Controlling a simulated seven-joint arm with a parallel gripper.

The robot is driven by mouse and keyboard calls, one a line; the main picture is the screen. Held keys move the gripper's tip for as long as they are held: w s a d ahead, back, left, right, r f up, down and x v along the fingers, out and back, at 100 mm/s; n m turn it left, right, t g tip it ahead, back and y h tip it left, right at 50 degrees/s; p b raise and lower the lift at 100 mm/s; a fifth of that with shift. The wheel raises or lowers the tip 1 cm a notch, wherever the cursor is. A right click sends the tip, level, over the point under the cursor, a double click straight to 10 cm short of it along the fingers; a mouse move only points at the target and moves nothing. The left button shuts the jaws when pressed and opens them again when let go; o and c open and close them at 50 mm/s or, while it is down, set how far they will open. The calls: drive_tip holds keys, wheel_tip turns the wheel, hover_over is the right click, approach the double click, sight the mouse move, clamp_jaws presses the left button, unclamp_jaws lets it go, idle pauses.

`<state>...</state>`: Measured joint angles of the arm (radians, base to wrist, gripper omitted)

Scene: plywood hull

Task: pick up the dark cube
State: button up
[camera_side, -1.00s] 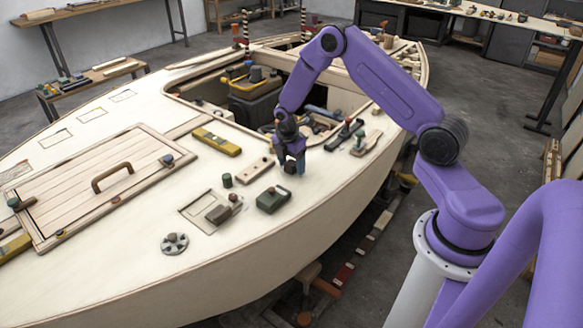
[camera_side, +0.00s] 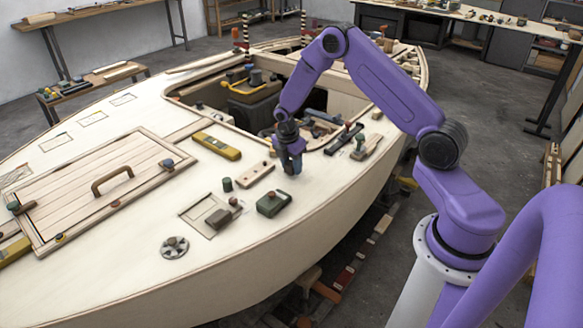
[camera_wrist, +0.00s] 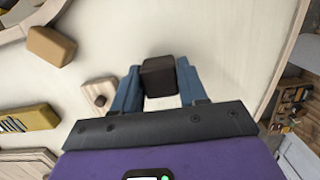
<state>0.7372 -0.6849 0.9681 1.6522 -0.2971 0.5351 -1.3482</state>
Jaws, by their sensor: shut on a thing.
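The dark cube (camera_wrist: 159,76) sits between the two blue fingers of my gripper (camera_wrist: 160,87) in the wrist view, with the fingers against its sides. In the side view my gripper (camera_side: 291,166) points down at the pale hull deck (camera_side: 240,245), near its right edge. The cube is hidden there behind the fingers. I cannot tell whether the cube touches the deck or is just above it.
A small wooden block with a dark knob (camera_side: 255,174) lies just left of my gripper. A green box (camera_side: 273,202) is in front of it. A dark plane-like tool (camera_side: 343,139) lies to the right. A yellow level (camera_side: 217,146) and an open hatch are farther back.

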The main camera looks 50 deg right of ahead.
drive_tip(key=s+a+r, duration=0.3)
drive_tip(key=s+r, duration=0.8)
drive_tip(key=s, duration=0.2)
drive_tip(key=shift+s+a+r, duration=0.3)
drive_tip(key=shift+a+r, duration=0.05)
drive_tip(key=o, duration=0.3)
drive_tip(key=shift+c, duration=0.9)
drive_tip(key=w+f, duration=0.1)
drive_tip(key=w, duration=0.6)
drive_tip(key=w+f, duration=0.2)
drive_tip(key=w, duration=0.6)
drive_tip(key=w+d+f, duration=0.1)
drive_tip(key=w, duration=0.6)
drive_tip(key=shift+w+f, duration=0.3)
drive_tip(key=shift+f, duration=2.6)
